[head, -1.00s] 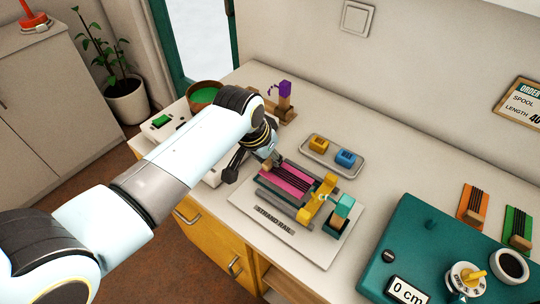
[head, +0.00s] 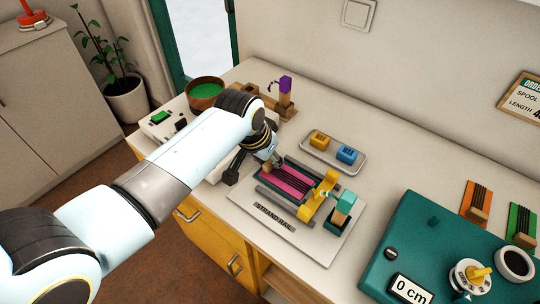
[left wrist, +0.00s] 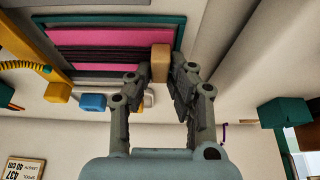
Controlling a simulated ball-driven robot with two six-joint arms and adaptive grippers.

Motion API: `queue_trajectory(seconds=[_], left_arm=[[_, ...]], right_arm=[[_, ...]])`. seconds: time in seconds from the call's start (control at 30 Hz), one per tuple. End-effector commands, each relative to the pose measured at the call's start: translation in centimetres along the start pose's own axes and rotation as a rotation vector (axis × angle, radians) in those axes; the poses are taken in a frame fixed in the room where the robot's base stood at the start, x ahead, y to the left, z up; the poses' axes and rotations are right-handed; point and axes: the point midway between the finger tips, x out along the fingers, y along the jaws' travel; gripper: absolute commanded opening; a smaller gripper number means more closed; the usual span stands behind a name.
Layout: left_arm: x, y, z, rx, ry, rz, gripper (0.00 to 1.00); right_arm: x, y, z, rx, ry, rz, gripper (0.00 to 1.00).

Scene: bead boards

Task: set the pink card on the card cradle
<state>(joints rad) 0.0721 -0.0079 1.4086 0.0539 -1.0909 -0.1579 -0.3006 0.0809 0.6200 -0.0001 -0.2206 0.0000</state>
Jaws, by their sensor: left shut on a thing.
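The pink card (head: 279,190), with dark strands along it and a wooden block at one end, lies between the grey-teal side rails of the card cradle (head: 304,168). In the left wrist view the pink card (left wrist: 92,38) lies within the cradle's dark frame (left wrist: 130,19). My left gripper (head: 272,163) is shut on the card's wooden block, which shows between the fingers (left wrist: 160,64). Whether the card's underside fully rests is hidden. My right gripper is not in view.
The cradle stands on a white board marked STRAND RAIL (head: 244,207), with a yellow clamp (head: 322,190) and teal-topped block (head: 344,202) at its right. A tray (head: 357,167) with yellow and blue blocks lies behind. A teal machine (head: 405,235) is at right.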

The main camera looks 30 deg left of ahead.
Motion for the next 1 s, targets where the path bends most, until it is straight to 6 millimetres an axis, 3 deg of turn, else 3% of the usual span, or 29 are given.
queue_trajectory(seconds=[0.87,0.9,1.0], left_arm=[[0.24,-0.02,0.09,0.0,0.0,0.0,0.0],[0.24,-0.02,0.1,0.0,0.0,0.0,0.19],[0.24,-0.02,0.1,0.0,0.0,0.0,0.32]], right_arm=[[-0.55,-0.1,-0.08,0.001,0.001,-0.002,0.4],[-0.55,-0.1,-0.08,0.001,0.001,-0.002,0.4],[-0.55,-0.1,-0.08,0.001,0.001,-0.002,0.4]])
